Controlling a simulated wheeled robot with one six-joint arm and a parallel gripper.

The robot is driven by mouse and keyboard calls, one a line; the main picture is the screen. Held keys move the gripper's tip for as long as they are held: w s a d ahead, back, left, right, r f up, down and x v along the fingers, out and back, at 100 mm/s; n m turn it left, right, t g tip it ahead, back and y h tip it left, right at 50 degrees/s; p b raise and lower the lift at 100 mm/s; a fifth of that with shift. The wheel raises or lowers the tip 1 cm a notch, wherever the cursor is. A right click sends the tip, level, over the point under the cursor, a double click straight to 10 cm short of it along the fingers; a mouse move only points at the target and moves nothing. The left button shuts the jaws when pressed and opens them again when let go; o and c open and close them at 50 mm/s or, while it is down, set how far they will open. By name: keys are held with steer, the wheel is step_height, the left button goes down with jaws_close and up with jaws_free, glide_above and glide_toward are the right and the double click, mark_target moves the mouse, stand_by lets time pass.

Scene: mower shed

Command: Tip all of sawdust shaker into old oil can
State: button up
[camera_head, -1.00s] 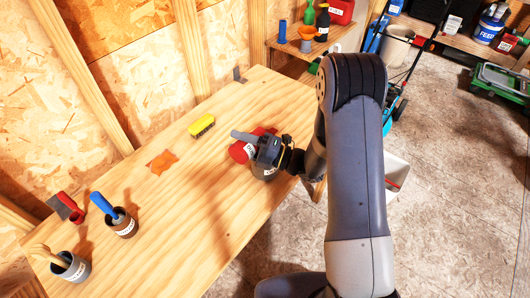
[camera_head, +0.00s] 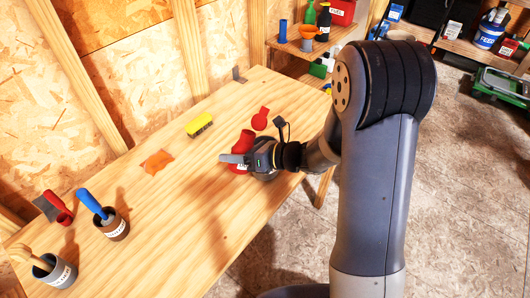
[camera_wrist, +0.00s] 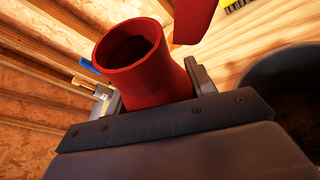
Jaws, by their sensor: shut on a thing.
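The red sawdust shaker (camera_head: 246,138), with a white label low on its side, is held in my gripper (camera_head: 236,159) above the bench. In the wrist view the shaker (camera_wrist: 150,82) sits between the two fingers, its open mouth facing the camera's upper left. Its inside is dark, and I cannot tell what is in it. A dark round container (camera_wrist: 262,75), likely the old oil can, stands at the right in the wrist view, beside the shaker, with brown material inside. In the head view my gripper mostly hides it.
A flat red piece (camera_head: 260,119) lies behind the shaker. A yellow brush (camera_head: 199,124) and orange cloth (camera_head: 157,162) lie on the wooden bench (camera_head: 190,200). Two labelled pots (camera_head: 115,228) (camera_head: 58,273) with tools stand front left, near a red-handled scraper (camera_head: 58,207). The bench middle is clear.

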steer(key=shift+s+a+f+n+h+b, duration=0.25)
steer(key=shift+f+n+h+b, duration=0.15)
steer(key=shift+f+n+b, duration=0.35)
steer(key=f+b, duration=0.1)
steer(key=n+b, duration=0.1)
steer(key=b, duration=0.1)
steer(key=shift+s+a+f+t+h, duration=0.15)
steer(key=shift+s+f+t+h, duration=0.1)
steer(key=shift+f+t+h, duration=0.15)
steer(key=shift+s+a+f+n+t+h+b, duration=0.15)
steer(key=shift+n+t+h+b, duration=0.3)
steer(key=shift+b, duration=0.85)
step_height(320, 180, up, 6)
steer(key=p, duration=0.5)
steer(key=shift+r, duration=0.25)
steer(key=shift+f, duration=0.15)
